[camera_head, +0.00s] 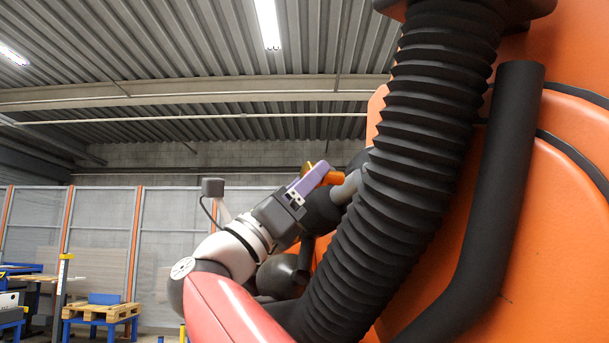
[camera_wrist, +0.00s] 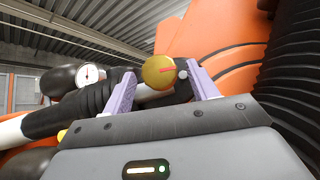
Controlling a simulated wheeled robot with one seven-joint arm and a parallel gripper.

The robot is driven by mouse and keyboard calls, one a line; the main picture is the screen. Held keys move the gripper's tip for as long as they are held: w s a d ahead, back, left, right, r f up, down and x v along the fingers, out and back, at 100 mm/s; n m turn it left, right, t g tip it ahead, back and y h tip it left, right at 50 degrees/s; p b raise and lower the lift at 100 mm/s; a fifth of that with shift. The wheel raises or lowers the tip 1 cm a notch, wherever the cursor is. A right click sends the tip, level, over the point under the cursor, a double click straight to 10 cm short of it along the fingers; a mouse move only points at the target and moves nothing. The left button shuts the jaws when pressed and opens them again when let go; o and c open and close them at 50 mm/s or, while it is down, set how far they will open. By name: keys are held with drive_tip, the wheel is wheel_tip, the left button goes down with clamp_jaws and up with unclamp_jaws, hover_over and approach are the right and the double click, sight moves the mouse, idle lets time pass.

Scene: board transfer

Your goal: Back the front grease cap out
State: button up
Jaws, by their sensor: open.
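The grease cap (camera_wrist: 158,72) is a round, brass-yellow cap with a red line across its face. In the wrist view it shows between the two lavender fingers of my gripper (camera_wrist: 161,84), which are open on either side of it. A gap shows on the right side; I cannot tell whether the left finger touches it. In the head view my gripper (camera_head: 312,181) is beside a yellow-orange part (camera_head: 320,174), probably the cap, partly hidden by a finger.
A thick black ribbed hose (camera_head: 400,170) and a smooth black pipe (camera_head: 495,190) stand close to the right, before a large orange body (camera_head: 560,240). Open room with a pallet (camera_head: 100,312) lies at the left.

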drive_tip(key=shift+d+r, duration=0.1)
drive_tip(key=c, duration=1)
drive_tip(key=shift+n+t+y, duration=0.3)
drive_tip(key=shift+n+y, duration=0.1)
drive_tip(key=shift+n, duration=0.1)
drive_tip(key=shift+s+d+r+n+t+y+p, duration=0.15)
drive_tip(key=shift+n+t+y+p, duration=0.45)
drive_tip(key=shift+n+y, duration=2.7)
drive_tip(key=shift+s+r+n+t+y+p, duration=0.25)
drive_tip(key=shift+n+y+p, duration=0.5)
drive_tip(key=shift+n+y, duration=2.5)
drive_tip(key=shift+s+d+r+n+t+y+p, duration=0.15)
drive_tip(key=shift+n+t+y+p, duration=0.95)
drive_tip(key=shift+n, duration=3.85)
drive_tip(key=shift+g+y+b, duration=0.4)
drive_tip(key=shift+g+y, duration=0.15)
drive_tip(key=shift+g, duration=0.3)
